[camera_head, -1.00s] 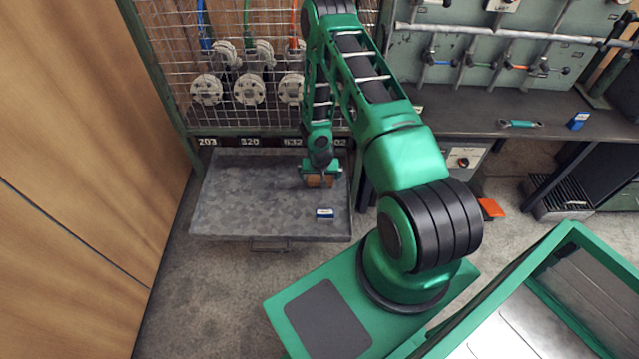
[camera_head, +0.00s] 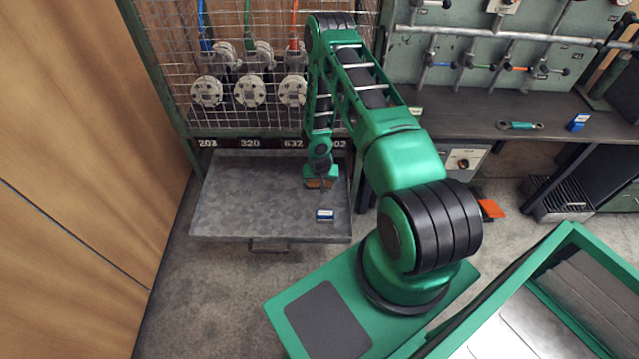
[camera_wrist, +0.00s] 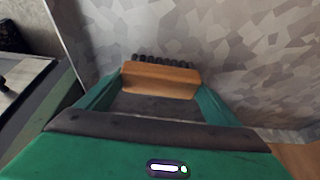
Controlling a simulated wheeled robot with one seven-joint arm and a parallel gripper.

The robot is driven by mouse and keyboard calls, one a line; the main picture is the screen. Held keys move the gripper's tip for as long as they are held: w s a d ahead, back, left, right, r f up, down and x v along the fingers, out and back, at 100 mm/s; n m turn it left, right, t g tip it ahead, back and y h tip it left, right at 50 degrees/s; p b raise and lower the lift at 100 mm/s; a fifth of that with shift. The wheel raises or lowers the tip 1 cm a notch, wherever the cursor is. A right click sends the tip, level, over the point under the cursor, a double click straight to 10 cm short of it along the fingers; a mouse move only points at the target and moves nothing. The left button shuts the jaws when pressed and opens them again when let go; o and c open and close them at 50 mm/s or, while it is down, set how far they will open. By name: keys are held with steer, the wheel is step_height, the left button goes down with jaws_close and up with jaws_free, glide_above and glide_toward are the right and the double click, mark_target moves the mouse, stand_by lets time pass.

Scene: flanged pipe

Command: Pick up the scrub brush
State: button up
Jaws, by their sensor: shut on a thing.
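The scrub brush (camera_wrist: 160,78) has an orange-brown wooden block and dark bristles along its far side in the wrist view. It also shows in the head view (camera_head: 317,184) under my gripper, over the right part of the grey metal tray (camera_head: 245,190). My gripper (camera_wrist: 155,92) is shut on the brush, with one green finger at each end of the block. In the head view my gripper (camera_head: 320,180) hides part of the brush. I cannot tell exactly how far the brush is above the tray.
Behind the tray stands a wire mesh panel (camera_head: 255,75) with flanged pipe fittings (camera_head: 249,90). A dark workbench (camera_head: 480,118) is to the right. The tray's left part is clear.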

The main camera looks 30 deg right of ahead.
steer(key=shift+r, duration=0.1)
steer(key=shift+r, duration=0.55)
step_height(320, 180, up, 2)
steer(key=shift+w+r, duration=0.1)
steer(key=shift+r, duration=0.15)
steer(key=s+a+r, duration=0.3)
steer(key=a+r, duration=0.4)
steer(key=a, duration=0.4)
steer(key=shift+a, duration=0.15)
steer(key=shift+s+r, duration=0.1)
